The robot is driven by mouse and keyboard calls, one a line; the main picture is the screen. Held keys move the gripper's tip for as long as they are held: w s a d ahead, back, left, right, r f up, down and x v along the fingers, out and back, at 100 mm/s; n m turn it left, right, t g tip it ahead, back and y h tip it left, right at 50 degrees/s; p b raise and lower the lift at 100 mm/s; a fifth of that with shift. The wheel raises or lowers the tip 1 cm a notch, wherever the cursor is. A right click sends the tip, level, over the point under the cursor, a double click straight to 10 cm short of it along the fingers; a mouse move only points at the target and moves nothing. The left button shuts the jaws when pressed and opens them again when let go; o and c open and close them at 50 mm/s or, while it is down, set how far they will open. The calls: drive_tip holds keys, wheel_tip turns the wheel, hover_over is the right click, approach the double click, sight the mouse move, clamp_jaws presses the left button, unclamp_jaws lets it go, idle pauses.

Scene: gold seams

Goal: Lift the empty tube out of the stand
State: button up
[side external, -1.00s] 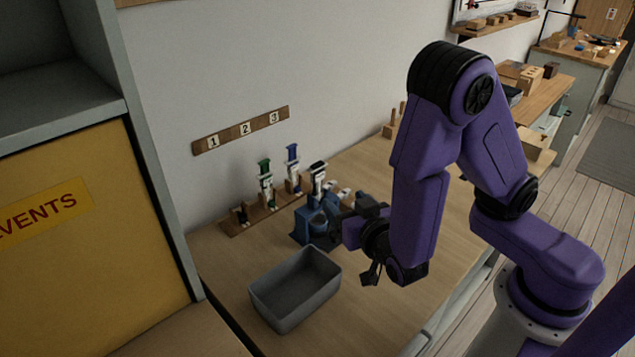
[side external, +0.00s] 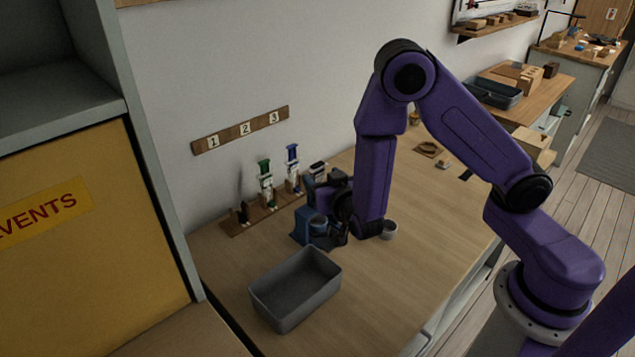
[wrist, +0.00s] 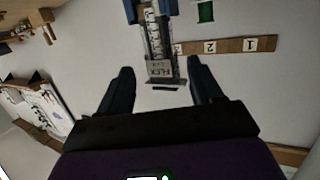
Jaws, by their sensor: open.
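A white tube with a dark top (side external: 318,168) stands upright at the blue stand (side external: 303,224), below the number 3. In the wrist view the tube (wrist: 155,42) is upside down, with printed marks and a dark flange; blue parts of the stand (wrist: 131,10) show beside its far end. My gripper (wrist: 160,68) is open. Its fingers appear on either side of the tube's flanged end, and I see no contact; the depth gap is hard to tell. In the side view my gripper (side external: 328,182) is partly hidden by the arm, just right of the tube.
A green-topped tube (side external: 265,180) and a blue-topped tube (side external: 292,168) stand left of the stand on a wooden rack (side external: 240,228). A grey bin (side external: 280,307) sits in front. The table at right is mostly clear.

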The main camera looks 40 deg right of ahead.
sight(318, 175)
drive_tip(key=shift+x, duration=2.55)
drive_tip(key=shift+w+a, duration=0.1)
drive_tip(key=shift+a, duration=0.05)
drive_tip(key=shift+r, duration=0.1)
drive_tip(key=c, duration=1.1)
